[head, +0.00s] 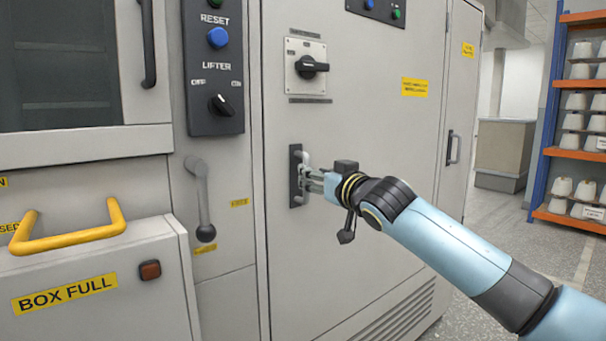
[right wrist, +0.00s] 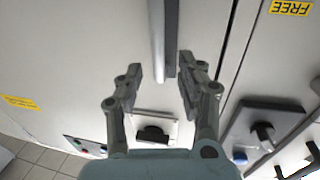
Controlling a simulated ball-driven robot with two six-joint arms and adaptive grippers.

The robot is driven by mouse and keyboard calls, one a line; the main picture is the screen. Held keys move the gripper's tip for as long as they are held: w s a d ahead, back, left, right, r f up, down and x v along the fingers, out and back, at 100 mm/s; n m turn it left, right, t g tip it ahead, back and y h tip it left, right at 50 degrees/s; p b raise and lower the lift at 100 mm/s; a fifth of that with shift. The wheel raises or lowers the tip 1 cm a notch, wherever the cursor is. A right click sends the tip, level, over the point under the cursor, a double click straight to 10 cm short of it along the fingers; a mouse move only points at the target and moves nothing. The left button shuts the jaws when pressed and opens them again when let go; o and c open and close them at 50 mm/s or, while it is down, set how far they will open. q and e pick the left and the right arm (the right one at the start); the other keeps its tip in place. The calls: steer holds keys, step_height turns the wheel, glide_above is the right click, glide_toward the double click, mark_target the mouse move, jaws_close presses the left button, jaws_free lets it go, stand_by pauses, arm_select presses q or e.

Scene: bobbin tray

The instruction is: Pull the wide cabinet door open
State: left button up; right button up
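The wide cabinet door (head: 370,130) is a light grey panel in the middle of the head view and looks closed. Its handle (head: 294,192) is an upright grey bar on a dark plate near the door's left edge. My right gripper (head: 308,178) is at the handle, reaching in from the right. In the right wrist view the fingers of my right gripper (right wrist: 161,66) are open, one on each side of the handle bar (right wrist: 157,40). Gaps show between the bar and both fingers. My left gripper is not in view.
A rotary switch (head: 311,67) sits above the handle. A control panel (head: 213,75) and a lever (head: 201,200) are to the left. A yellow handle (head: 70,233) sticks out from the box at lower left. A narrower door with its own handle (head: 453,148) is to the right, before open floor.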

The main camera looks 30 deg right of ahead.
mark_target(307, 196)
steer(key=w, duration=0.4)
steer(key=shift+w+d, duration=0.35)
steer(key=shift+w, duration=0.05)
steer(key=shift+c, duration=0.3)
jaws_close()
steer(key=shift+f, duration=0.1)
